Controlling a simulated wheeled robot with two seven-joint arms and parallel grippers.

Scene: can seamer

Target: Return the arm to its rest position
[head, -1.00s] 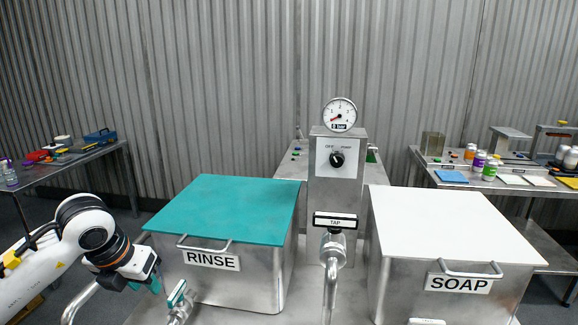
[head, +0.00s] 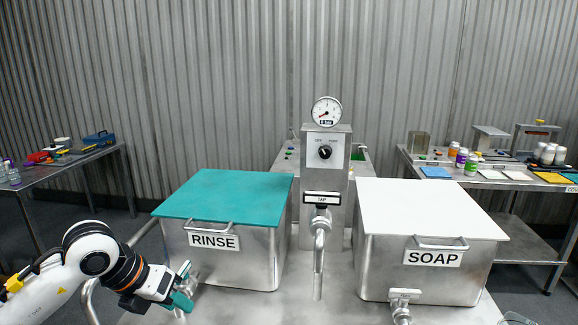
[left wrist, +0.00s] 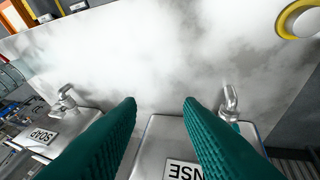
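My left arm comes in from the left in the head view. Its gripper (head: 182,299) is low in front of the RINSE tank (head: 225,262), near that tank's tap (head: 186,272). In the left wrist view the two teal fingers (left wrist: 160,104) stand apart with nothing held between them, so the gripper is open and empty. Whether it touches the tap cannot be told. The RINSE tank has a teal lid (head: 226,194) lying on it. My right gripper is not in view.
The SOAP tank (head: 380,262) with a white lid stands at the right, its tap (head: 402,308) in front. Between the tanks are a TAP spout (head: 319,250) and a column with a knob and gauge (head: 327,111). Side tables (head: 60,165) hold small items.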

